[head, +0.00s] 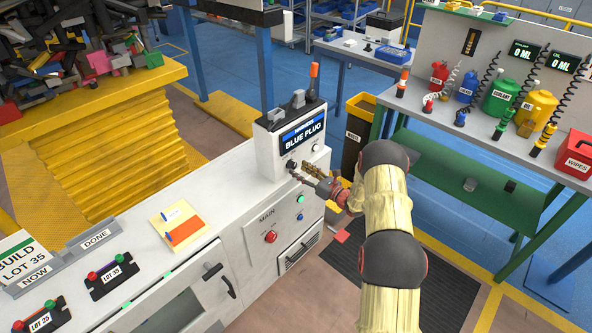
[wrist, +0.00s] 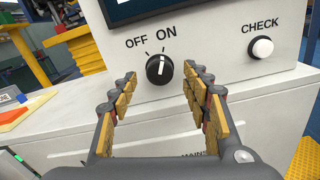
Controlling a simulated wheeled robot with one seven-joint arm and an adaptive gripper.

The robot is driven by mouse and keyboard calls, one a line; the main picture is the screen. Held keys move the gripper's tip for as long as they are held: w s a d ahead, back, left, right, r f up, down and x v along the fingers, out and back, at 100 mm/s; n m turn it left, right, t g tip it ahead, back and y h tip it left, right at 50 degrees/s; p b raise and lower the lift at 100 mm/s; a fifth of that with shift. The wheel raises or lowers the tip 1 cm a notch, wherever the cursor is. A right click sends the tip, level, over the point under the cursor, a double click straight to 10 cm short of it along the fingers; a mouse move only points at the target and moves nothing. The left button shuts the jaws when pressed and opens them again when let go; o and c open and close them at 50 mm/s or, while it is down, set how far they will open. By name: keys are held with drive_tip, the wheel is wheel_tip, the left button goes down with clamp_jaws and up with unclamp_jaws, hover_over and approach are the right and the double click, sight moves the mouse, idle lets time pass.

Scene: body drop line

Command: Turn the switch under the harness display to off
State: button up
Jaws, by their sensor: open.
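The harness display (head: 303,133) is a white box whose screen reads BLUE PLUG. Below the screen is the switch, a round black knob (wrist: 159,69) with a white pointer line. OFF is printed at its upper left and ON above it; the pointer stands about upright, towards ON. The knob also shows small in the head view (head: 291,165). My gripper (wrist: 160,77) is open and empty, facing the panel, one finger on each side of the knob. Gaps show between the fingers and the knob; I cannot tell how far the tips are from the panel.
A white CHECK button (wrist: 262,48) sits right of the knob. The display stands on a white cabinet (head: 227,200) with a red button (head: 270,237) and a green button (head: 300,199) on its front.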

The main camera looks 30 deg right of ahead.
sight(292, 165)
drive_tip(key=shift+x, duration=1.35)
drive_tip(key=shift+c, duration=0.9)
drive_tip(key=c, duration=1)
drive_tip(key=shift+n+b, duration=0.3)
drive_tip(key=shift+b, duration=0.2)
drive_tip(key=n+b, duration=0.3)
drive_tip(key=n, duration=0.1)
drive_tip(key=shift+f+b, duration=0.15)
drive_tip(key=shift+b, duration=0.2)
drive_tip(key=n+b, duration=0.3)
drive_tip(key=n, duration=0.2)
drive_tip(key=shift+b, duration=0.4)
drive_tip(key=shift+n, duration=0.3)
